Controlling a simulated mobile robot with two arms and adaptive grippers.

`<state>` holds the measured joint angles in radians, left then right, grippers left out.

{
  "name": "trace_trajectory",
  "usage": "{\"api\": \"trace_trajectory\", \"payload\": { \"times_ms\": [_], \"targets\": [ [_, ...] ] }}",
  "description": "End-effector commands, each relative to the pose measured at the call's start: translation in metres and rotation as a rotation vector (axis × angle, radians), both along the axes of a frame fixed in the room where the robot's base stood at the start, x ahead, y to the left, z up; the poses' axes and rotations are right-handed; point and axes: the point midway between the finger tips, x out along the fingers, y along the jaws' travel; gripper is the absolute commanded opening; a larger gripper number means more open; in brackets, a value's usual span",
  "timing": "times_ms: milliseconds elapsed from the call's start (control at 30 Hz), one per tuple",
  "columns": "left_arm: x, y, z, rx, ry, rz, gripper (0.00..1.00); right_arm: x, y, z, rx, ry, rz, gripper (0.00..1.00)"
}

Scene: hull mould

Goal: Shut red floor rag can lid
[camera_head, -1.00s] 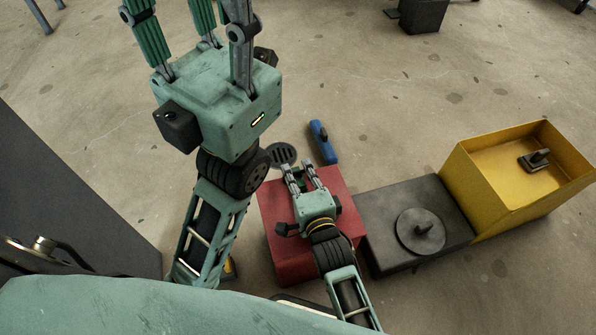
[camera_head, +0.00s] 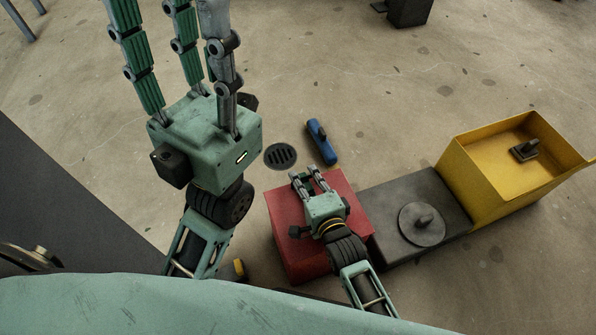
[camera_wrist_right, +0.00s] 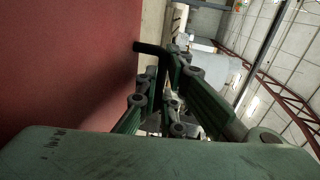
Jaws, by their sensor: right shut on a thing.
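The red can (camera_head: 293,235) stands on the floor at the lower middle of the head view. Its red top looks flat and closed there; I cannot tell whether a small gap remains. My right gripper (camera_head: 308,176) lies over this top with its fingers at the far edge. In the right wrist view a red surface (camera_wrist_right: 65,60) fills the left side, and the fingers are shut on a dark bent handle (camera_wrist_right: 150,47) at its edge. My left gripper (camera_head: 205,140) is up in the air left of the can, fingers apart, tips out of frame.
A dark grey box (camera_head: 385,215) with a round knobbed disc stands right of the red can. Beyond it is an open yellow box (camera_head: 500,195) with a dark object inside. A blue tool (camera_head: 321,142) and a round drain (camera_head: 281,156) lie behind. Bare floor surrounds them.

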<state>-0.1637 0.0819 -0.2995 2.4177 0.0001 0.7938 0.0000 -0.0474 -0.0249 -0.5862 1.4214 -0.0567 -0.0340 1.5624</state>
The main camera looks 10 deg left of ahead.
Motion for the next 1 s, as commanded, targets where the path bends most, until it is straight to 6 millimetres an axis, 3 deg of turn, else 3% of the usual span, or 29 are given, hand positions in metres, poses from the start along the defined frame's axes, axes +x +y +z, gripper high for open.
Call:
{"api": "trace_trajectory", "payload": {
  "times_ms": [200, 233, 333, 667, 833, 1000],
  "targets": [
    [0.000, 0.000, -0.001, 0.001, -0.001, 0.000, 0.40, 0.000, 0.001, -0.003, -0.004, 0.005, 0.001, 0.00],
    [0.000, 0.000, -0.001, 0.001, -0.001, 0.000, 0.40, 0.000, 0.001, -0.004, -0.004, 0.005, 0.001, 0.08],
    [0.000, 0.000, -0.001, 0.001, -0.001, 0.000, 0.40, 0.000, 0.000, -0.004, -0.005, 0.005, 0.001, 0.15],
    [0.000, 0.000, 0.000, 0.000, -0.002, 0.000, 0.40, -0.002, -0.001, -0.003, -0.003, 0.004, 0.000, 0.15],
    [0.000, 0.000, 0.000, 0.000, -0.002, 0.000, 0.40, -0.018, -0.012, 0.001, -0.002, 0.005, 0.000, 0.15],
    [0.000, 0.000, 0.000, 0.001, -0.001, 0.000, 0.40, -0.048, -0.032, 0.008, -0.004, 0.006, 0.001, 0.15]
  ]
}}
